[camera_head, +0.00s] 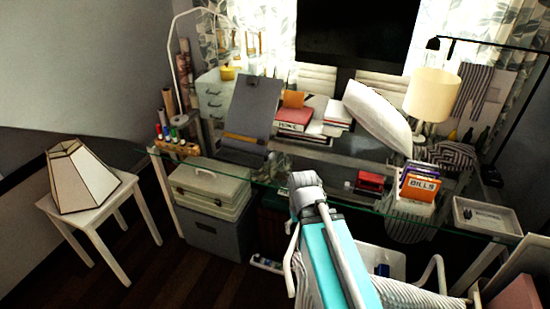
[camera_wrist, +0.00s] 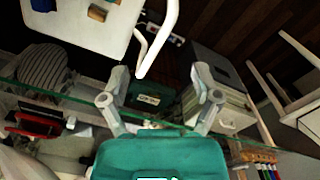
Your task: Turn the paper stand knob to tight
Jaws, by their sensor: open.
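In the head view my arm reaches toward the desk's front edge, right of the stand, and hides most of the gripper. The stand is not clearly visible in the wrist view.
The glass desk (camera_head: 345,203) carries books (camera_head: 293,120), a white pillow (camera_head: 376,115), a lamp (camera_head: 432,95), a red item (camera_head: 370,182) and a bills box (camera_head: 420,184). Markers (camera_head: 172,137) stand left of the stand. A white stool with a lampshade (camera_head: 82,178) is at left.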

